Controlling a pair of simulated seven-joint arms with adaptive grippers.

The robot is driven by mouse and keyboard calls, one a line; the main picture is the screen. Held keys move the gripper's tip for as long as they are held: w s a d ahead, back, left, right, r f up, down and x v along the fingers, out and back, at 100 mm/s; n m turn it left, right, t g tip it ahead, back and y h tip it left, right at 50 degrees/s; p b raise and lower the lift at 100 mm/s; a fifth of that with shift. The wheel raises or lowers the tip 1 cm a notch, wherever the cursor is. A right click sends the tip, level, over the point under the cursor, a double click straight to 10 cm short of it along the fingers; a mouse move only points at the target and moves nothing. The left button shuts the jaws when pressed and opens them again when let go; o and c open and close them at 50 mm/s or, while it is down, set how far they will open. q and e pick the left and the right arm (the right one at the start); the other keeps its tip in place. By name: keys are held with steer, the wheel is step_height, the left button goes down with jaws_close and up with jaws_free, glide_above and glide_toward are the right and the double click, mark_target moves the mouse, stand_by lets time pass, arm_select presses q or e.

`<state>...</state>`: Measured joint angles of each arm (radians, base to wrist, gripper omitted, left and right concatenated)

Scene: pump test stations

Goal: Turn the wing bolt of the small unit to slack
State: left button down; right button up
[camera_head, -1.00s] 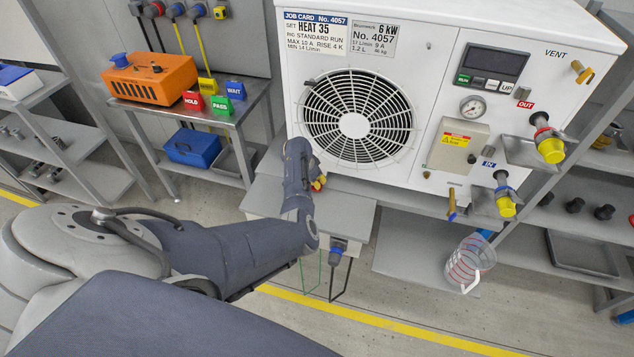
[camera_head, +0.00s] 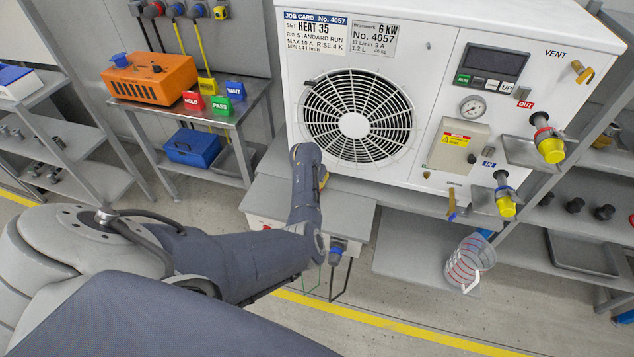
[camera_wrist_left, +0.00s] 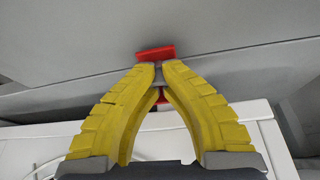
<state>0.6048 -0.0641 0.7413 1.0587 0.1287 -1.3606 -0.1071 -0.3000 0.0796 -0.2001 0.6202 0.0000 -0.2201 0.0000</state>
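A red wing bolt (camera_wrist_left: 155,52) shows at my left fingertips in the left wrist view. One red part stands beyond the tips, another shows between the fingers. My left gripper (camera_wrist_left: 159,68) has its yellow fingers drawn close together, with the tips on either side of the bolt's middle. The fingers hide part of the bolt. In the head view my left gripper (camera_head: 322,180) is mostly hidden behind its wrist, above the grey ledge in front of the large white unit (camera_head: 437,75). The bolt is hidden there. My right gripper is not in view.
The large unit's fan grille (camera_head: 358,119) is close behind my left wrist. Yellow-capped ports (camera_head: 551,150) and a measuring jug (camera_head: 466,262) are at the right. An orange box (camera_head: 150,78) and coloured signs stand on the left bench. The floor in front is free.

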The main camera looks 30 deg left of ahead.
arm_select(q)
steer(key=c, duration=1)
jaws_free()
steer(key=shift+c, duration=0.2)
steer(key=shift+r, duration=0.15)
steer(key=v, duration=1.1)
steer(key=shift+s+r, duration=0.25)
steer(key=shift+r, duration=0.05)
